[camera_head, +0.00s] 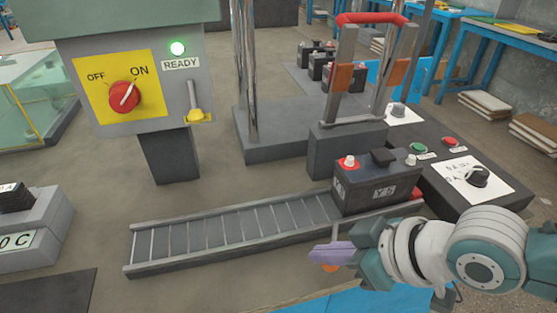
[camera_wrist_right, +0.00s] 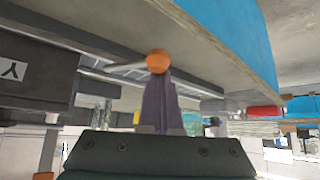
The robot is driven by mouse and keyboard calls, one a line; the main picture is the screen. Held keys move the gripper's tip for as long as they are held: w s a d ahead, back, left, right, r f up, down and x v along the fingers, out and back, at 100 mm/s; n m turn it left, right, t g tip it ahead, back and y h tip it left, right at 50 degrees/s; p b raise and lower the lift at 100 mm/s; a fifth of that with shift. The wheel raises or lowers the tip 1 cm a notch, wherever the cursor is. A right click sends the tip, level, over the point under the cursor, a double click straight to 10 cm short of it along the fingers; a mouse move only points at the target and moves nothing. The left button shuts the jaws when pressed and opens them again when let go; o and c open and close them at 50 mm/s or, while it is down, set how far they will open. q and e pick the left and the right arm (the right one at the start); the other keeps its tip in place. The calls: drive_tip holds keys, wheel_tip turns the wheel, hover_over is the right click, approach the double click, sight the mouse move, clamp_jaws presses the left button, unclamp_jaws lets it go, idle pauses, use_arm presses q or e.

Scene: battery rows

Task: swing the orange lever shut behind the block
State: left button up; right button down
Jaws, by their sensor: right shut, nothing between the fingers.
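The block is a dark battery (camera_head: 378,190) with a red and a white terminal, sitting at the right end of the roller track (camera_head: 235,228). Part of it also shows at the left of the right wrist view (camera_wrist_right: 30,78). The lever's orange round knob (camera_wrist_right: 158,62) is at the tips of my right gripper (camera_wrist_right: 158,85), with a pale rod reaching left from it. In the head view the knob (camera_head: 331,268) shows just below the purple fingers of my right gripper (camera_head: 328,253), at the track's near side. The fingers are shut with nothing between them; contact with the knob is unclear. My left gripper is out of view.
A control box (camera_head: 465,178) with a dial and buttons stands right of the battery. A grey post with a red switch (camera_head: 124,96) and a lit green READY lamp (camera_head: 178,48) stands behind the track. The left part of the track is empty.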

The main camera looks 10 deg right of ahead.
drive_tip(key=shift+s+d, duration=0.45)
drive_tip(key=shift+d, duration=0.4)
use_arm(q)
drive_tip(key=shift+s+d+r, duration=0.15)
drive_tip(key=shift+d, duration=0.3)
use_arm(e)
drive_tip(key=shift+w, duration=0.1)
drive_tip(key=shift+w+b, duration=0.6)
drive_tip(key=shift+w, duration=0.15)
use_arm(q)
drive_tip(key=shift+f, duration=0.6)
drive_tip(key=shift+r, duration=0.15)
use_arm(e)
drive_tip(key=shift+a+r, duration=0.1)
drive_tip(key=shift+a, duration=0.1)
